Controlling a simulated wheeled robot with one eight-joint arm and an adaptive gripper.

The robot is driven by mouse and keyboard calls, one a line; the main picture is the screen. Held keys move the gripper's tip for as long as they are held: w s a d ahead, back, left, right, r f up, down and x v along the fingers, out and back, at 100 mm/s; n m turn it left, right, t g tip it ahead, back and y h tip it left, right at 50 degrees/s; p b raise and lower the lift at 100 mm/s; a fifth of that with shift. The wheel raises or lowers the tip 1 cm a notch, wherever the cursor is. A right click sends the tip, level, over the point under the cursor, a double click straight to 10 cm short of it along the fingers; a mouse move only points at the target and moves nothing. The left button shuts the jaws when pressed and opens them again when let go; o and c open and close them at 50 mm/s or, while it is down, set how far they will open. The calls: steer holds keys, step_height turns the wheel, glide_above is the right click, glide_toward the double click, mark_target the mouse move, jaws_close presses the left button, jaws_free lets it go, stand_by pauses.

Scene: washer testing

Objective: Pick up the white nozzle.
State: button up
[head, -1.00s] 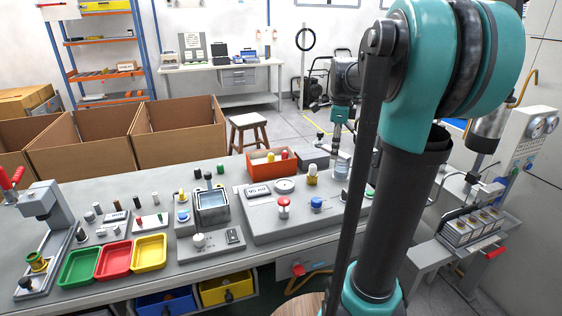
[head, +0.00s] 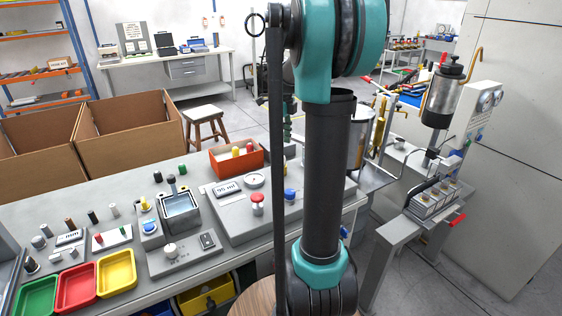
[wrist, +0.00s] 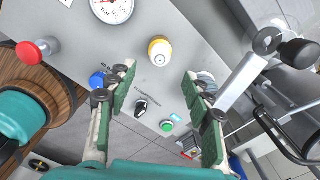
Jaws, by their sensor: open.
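In the wrist view, a round piece with a white top and a yellow ring (wrist: 160,50) stands on the grey test panel (wrist: 205,38). It looks like the white nozzle, seen from above, but I cannot be sure. My gripper (wrist: 158,84) is open and empty over the panel. The piece appears between and just beyond the fingertips, apart from both. A pale round part (wrist: 206,77) is partly covered by the right finger.
The panel carries a red knob (wrist: 36,51), a blue knob (wrist: 97,80), a dial gauge (wrist: 112,8), a black switch (wrist: 141,106) and a green button (wrist: 167,127). An orange-red bin (head: 222,165) with small parts stands behind the panel. A metal fixture (wrist: 245,82) lies right.

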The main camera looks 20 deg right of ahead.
mark_target(281, 155)
steer(key=shift+w+a+f, duration=0.1)
steer(key=shift+a+f, duration=0.05)
steer(key=shift+f, duration=3.25)
jaws_close()
